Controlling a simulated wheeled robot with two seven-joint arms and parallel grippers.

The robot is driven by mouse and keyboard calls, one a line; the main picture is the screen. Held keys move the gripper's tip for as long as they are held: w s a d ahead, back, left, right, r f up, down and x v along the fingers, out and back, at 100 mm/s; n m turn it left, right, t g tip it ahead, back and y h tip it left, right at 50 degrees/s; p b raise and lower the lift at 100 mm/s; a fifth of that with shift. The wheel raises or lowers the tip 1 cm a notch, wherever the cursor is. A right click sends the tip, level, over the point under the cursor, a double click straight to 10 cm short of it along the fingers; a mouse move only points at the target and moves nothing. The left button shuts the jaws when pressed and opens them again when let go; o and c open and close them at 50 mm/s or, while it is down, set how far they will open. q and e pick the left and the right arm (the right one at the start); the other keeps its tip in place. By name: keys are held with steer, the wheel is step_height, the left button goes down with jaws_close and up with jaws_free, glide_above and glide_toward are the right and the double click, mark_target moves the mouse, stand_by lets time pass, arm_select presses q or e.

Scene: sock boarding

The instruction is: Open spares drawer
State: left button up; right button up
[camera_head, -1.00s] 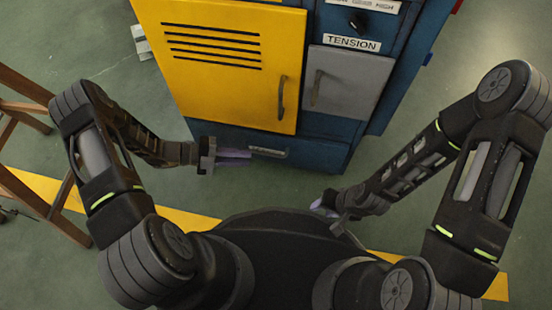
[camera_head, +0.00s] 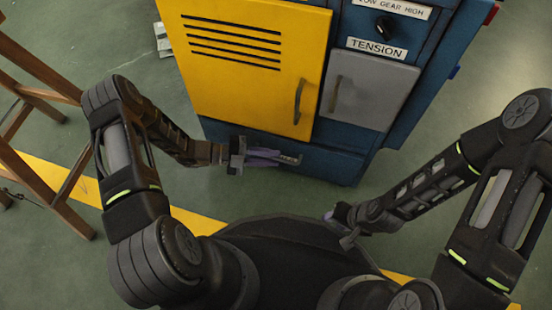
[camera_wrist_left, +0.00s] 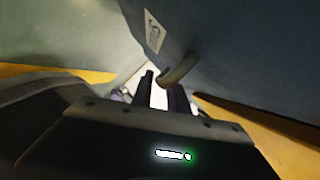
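The spares drawer (camera_head: 332,163) is the low blue front at the bottom of the cabinet and looks shut. Its small metal handle (camera_head: 291,159) also shows as a curved bar in the left wrist view (camera_wrist_left: 181,70). My left gripper (camera_head: 270,157) is at the drawer front, with its purple fingertips close to the left end of the handle. In the wrist view its two dark fingers (camera_wrist_left: 162,92) stand apart with nothing between them, and the handle is just beyond and to their right. My right gripper (camera_head: 337,213) is low, away from the cabinet; its finger gap is unclear.
Above the drawer are a yellow door (camera_head: 245,60) and a grey door (camera_head: 368,90), both with handles. A tension knob (camera_head: 385,28) is higher up. A wooden stand (camera_head: 40,150) is at the left. Green floor lies clear in front of the cabinet.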

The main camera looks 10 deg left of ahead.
arm_select(q)
steer(key=shift+x, duration=0.95)
steer(key=shift+c, duration=0.4)
jaws_close()
stand_by(0.3)
